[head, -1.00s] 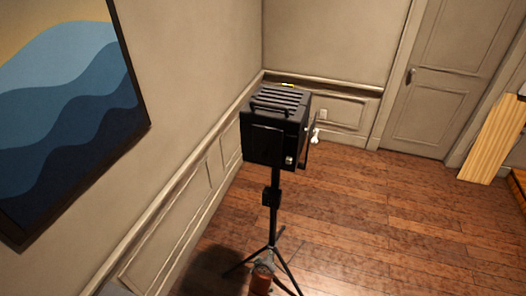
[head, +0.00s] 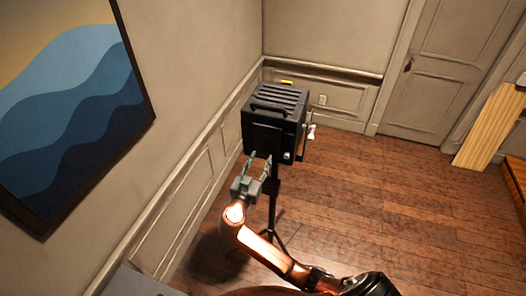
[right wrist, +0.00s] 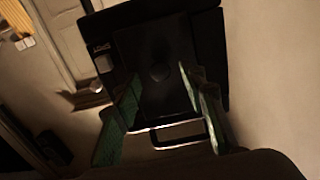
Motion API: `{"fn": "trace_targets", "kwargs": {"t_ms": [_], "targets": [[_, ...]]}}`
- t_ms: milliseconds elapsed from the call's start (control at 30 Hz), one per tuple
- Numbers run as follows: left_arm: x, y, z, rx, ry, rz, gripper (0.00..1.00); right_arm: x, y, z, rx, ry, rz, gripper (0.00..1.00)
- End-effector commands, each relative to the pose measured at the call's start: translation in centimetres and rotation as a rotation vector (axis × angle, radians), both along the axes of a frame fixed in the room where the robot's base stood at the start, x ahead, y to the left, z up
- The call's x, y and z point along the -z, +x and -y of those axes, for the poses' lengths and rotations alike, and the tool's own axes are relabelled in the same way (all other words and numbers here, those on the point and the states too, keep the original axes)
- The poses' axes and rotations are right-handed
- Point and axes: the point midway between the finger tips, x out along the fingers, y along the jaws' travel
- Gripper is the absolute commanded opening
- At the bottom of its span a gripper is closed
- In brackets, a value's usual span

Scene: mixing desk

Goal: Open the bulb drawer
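A black box-shaped lamp (head: 273,118) with a slatted top stands on a thin stand in the head view. Its dark face with a flat panel (right wrist: 153,55) fills the middle of the right wrist view. A pale metal U-shaped handle (right wrist: 180,144) shows low in that view, between my fingers in the picture. I cannot tell whether they touch it, or which part is the bulb drawer. My right gripper (head: 259,163) is open just below the lamp's near face in the head view; its green fingers (right wrist: 160,98) are spread. My left gripper is not in view.
The tripod stand (head: 272,207) is partly behind my right arm. A wall with a large painting (head: 75,100) is close on the left. A small white thing (head: 311,132) shows at the lamp's right side. Wooden floor (head: 400,200) is clear to the right, with a door behind.

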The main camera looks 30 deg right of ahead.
Motion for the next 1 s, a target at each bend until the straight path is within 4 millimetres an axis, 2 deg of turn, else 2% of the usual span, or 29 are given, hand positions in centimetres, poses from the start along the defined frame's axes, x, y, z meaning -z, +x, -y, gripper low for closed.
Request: {"fn": "trace_targets", "kwargs": {"t_ms": [33, 233, 567, 1000], "targets": [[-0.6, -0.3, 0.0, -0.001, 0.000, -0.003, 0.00, -0.4, 0.5, 0.7, 0.002, -0.004, 0.000, 0.38], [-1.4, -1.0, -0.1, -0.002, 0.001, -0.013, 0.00, -0.2, 1.9, 2.2, 0.000, -0.002, -0.001, 0.38], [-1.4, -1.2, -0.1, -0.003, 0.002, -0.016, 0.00, 0.1, 2.2, 2.6, -0.001, 0.001, -0.002, 0.38], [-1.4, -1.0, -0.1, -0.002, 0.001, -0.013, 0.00, 0.0, 2.2, 2.5, -0.001, 0.000, -0.001, 0.09]]}}
